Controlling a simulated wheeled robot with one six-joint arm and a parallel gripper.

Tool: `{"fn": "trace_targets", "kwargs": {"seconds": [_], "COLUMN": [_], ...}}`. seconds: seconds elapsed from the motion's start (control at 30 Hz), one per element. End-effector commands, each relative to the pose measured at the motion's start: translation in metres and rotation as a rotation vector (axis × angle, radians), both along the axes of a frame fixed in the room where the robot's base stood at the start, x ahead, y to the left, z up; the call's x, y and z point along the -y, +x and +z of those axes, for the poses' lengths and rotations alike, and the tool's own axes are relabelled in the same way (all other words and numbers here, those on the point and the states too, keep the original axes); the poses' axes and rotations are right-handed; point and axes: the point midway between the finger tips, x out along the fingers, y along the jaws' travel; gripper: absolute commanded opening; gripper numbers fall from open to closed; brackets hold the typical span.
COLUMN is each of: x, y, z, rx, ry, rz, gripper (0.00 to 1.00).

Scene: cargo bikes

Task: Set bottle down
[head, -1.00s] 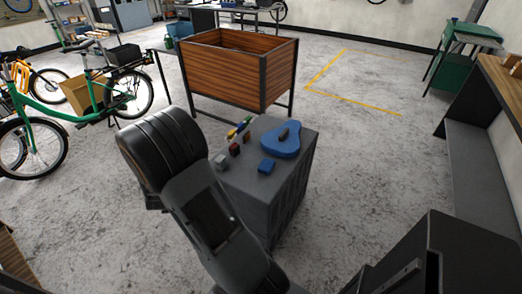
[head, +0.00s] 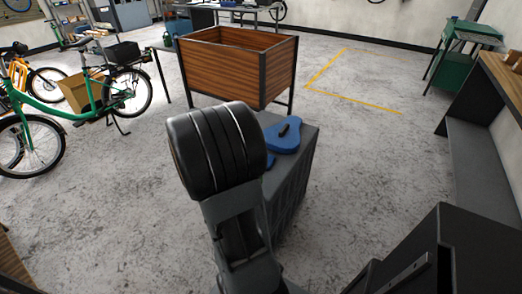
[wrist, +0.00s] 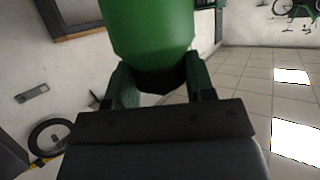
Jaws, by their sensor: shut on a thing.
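A green bottle (wrist: 150,28) fills the upper middle of the wrist view; its top runs out of the frame. My gripper (wrist: 160,82) is shut on it, with one finger on each side of its dark lower end. In the head view my arm hides the gripper and the bottle. A grey cabinet (head: 292,190) stands behind my arm. The left part of its top is hidden.
A blue flat piece (head: 283,141) with a dark part on it lies on the cabinet top. A wooden planter-like box (head: 225,75) on legs stands behind. A green bike (head: 60,112) is at left, a workbench (head: 497,90) at right. Open floor lies between.

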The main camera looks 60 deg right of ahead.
Motion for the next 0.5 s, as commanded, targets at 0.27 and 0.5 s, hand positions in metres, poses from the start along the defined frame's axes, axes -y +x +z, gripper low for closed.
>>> {"fn": "trace_targets", "kwargs": {"seconds": [0.27, 0.5], "x": [0.065, 0.09], "y": [0.02, 0.028], "z": [-0.039, -0.07], "rx": [-0.004, -0.002], "ry": [0.002, 0.001], "rz": [0.0, 0.002], "gripper": [0.0, 0.0]}}
